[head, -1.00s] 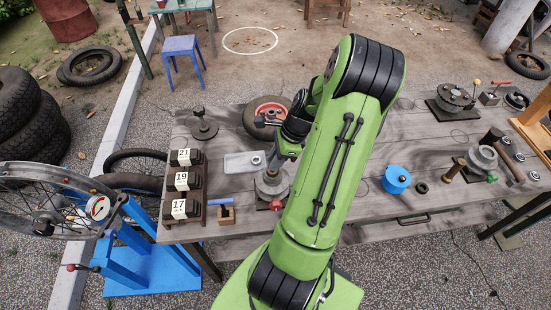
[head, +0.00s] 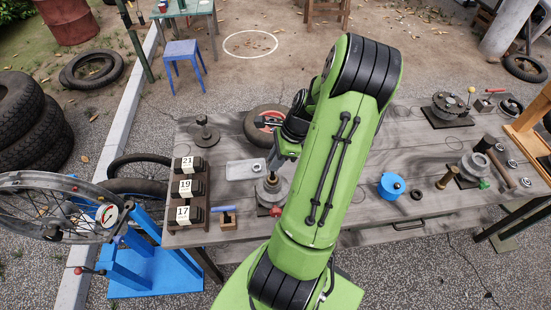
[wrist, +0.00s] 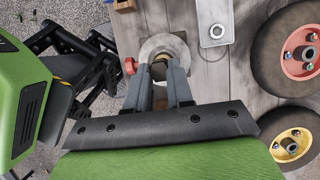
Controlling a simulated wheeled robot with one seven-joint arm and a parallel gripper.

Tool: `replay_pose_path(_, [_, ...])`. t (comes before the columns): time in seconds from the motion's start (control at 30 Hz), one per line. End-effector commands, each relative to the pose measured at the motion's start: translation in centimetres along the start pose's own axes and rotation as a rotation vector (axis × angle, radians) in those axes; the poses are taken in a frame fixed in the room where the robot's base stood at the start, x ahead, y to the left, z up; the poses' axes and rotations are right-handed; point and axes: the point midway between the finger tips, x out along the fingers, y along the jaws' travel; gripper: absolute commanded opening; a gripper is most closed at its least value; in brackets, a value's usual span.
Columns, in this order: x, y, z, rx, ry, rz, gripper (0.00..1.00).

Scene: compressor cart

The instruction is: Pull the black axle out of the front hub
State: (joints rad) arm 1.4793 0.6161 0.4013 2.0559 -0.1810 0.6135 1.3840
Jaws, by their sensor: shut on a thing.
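The front hub (head: 272,188) stands in a round grey holder with a red knob on the bench, left of my green arm. In the wrist view the holder (wrist: 177,44) shows as a grey disc on a square plate, with its red knob (wrist: 129,66) to the left. My gripper (wrist: 160,68) is over the holder, its two grey fingers pointing at the hub. It is shut on the black axle, of which only a small dark part shows between the fingertips. I cannot tell how much of the axle is inside the hub. My arm hides part of the bench.
A grey tray (head: 240,170) with a small metal part lies behind the holder. A rack (head: 203,196) of tools marked 21, 19 and 17 stands to the left. A small wheel (head: 262,122) lies behind my gripper. A blue tin (head: 391,186) stands right of my arm.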

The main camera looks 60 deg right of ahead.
Motion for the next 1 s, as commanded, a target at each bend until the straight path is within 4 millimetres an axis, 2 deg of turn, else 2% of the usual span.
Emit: replay_pose_path(1.0, [-4.6, 0.0, 1.9, 0.000, 0.001, 0.000, 0.00])
